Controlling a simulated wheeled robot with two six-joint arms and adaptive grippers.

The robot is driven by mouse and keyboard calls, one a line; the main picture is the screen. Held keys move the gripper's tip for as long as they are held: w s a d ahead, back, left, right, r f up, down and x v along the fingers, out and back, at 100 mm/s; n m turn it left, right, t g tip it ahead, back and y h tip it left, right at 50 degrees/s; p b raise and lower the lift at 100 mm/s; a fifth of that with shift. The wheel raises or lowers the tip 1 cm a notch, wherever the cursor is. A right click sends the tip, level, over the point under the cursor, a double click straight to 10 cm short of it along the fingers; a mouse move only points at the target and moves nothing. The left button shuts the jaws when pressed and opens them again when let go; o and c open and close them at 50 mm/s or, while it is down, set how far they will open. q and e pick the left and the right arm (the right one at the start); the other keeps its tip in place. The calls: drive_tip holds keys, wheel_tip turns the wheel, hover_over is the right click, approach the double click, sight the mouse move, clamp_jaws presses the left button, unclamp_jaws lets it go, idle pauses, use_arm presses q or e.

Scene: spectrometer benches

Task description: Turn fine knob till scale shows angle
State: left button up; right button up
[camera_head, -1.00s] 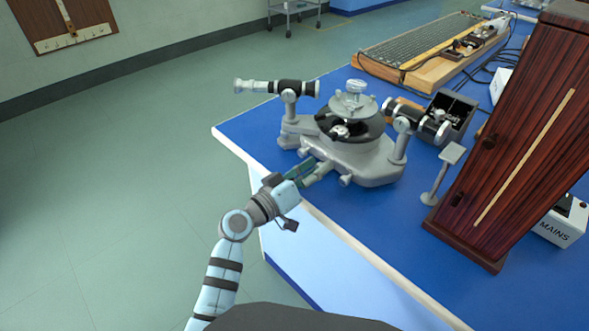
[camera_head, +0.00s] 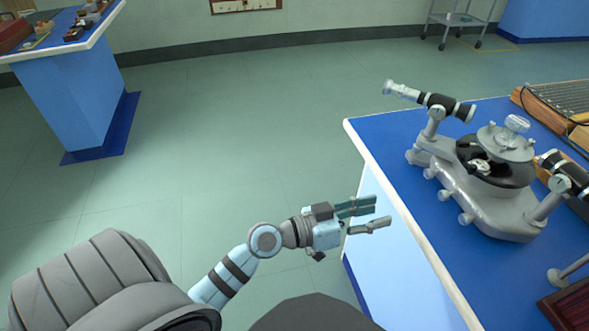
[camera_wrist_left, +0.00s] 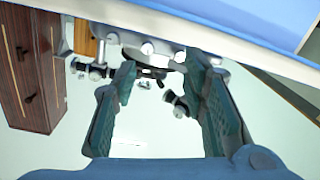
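The grey spectrometer (camera_head: 500,205) stands on the blue bench at the right of the head view. Several small knobs, one of them a silver knob (camera_head: 465,218), stick out along its near side; I cannot tell which is the fine knob. The scale is too small to read. My left gripper (camera_head: 380,212) is open and empty, off the bench edge and apart from the spectrometer. The left wrist view, which looks upside down, shows its two green finger pads apart (camera_wrist_left: 160,78) with the spectrometer (camera_wrist_left: 150,48) beyond them. My right gripper is not in view.
The blue bench (camera_head: 400,165) has a white front edge just beyond my left gripper. A telescope tube (camera_head: 445,104) overhangs the spectrometer's far left. A second bench (camera_head: 75,95) and a trolley (camera_head: 460,20) stand farther off. Green floor is free at the left.

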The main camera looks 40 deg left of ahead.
use_arm(q)
drive_tip(key=s+a+f+n+g+y+p, duration=0.2)
drive_tip(key=a+f+y+p, duration=0.15)
drive_tip(key=f, duration=0.65)
drive_tip(key=s+a+f+n+g+y+p, duration=0.25)
drive_tip(key=a+f, duration=0.25)
drive_tip(key=f, duration=0.5)
drive_tip(key=s+a+f+g+y+p, duration=0.2)
drive_tip(key=s+f, duration=0.5)
drive_tip(key=shift+a, duration=0.15)
